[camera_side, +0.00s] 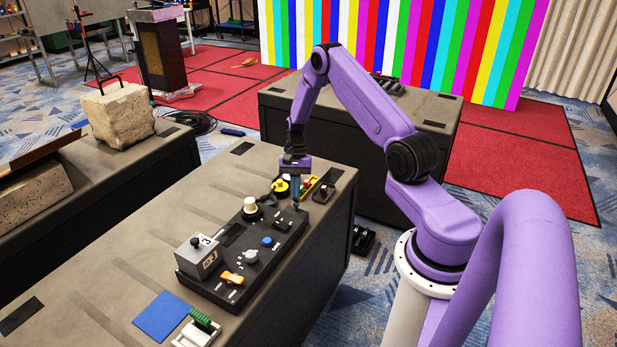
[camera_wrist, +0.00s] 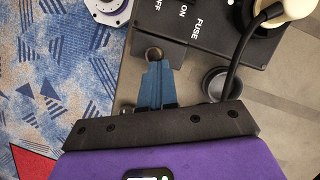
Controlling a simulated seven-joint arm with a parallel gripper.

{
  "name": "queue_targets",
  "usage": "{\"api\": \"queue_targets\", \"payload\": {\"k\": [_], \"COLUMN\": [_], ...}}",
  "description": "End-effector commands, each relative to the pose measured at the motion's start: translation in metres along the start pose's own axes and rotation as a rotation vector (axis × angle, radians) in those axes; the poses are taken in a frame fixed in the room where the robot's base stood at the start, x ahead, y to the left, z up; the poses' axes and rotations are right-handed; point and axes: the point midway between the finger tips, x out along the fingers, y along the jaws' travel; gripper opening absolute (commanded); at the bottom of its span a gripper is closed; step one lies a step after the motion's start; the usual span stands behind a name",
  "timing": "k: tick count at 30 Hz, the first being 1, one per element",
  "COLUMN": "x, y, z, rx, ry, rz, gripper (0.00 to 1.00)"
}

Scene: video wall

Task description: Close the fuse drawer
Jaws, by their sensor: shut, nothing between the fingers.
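The fuse drawer (camera_wrist: 172,48) is a dark block that sticks out from the edge of the black control panel (camera_wrist: 216,45), beside white FUSE, ON and OFF lettering. A small round brownish knob or hole (camera_wrist: 153,53) shows on it. My gripper (camera_wrist: 157,70) has its blue fingers shut and empty, with the tips right at the drawer's outer end; I cannot tell whether they touch. In the side view my gripper (camera_side: 296,202) points down at the panel's far end, and the drawer cannot be made out clearly there.
The panel stands on a grey-brown bench (camera_side: 130,240) and carries a grey box (camera_side: 198,258), an orange switch (camera_side: 231,277) and knobs. A black cable (camera_wrist: 236,65) and a dark round cup (camera_wrist: 221,83) lie close to my fingers. A blue sheet (camera_side: 162,316) lies near the front.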

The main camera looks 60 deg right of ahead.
Motion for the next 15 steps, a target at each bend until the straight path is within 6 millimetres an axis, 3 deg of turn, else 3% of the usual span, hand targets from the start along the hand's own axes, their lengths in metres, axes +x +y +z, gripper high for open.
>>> {"api": "queue_targets", "payload": {"k": [8, 15], "x": [0.001, -0.009], "y": [0.002, 0.001], "z": [-0.003, -0.025], "rx": [0.002, 0.003], "ry": [0.001, 0.002], "rz": [0.001, -0.001], "gripper": [0.0, 0.0]}}
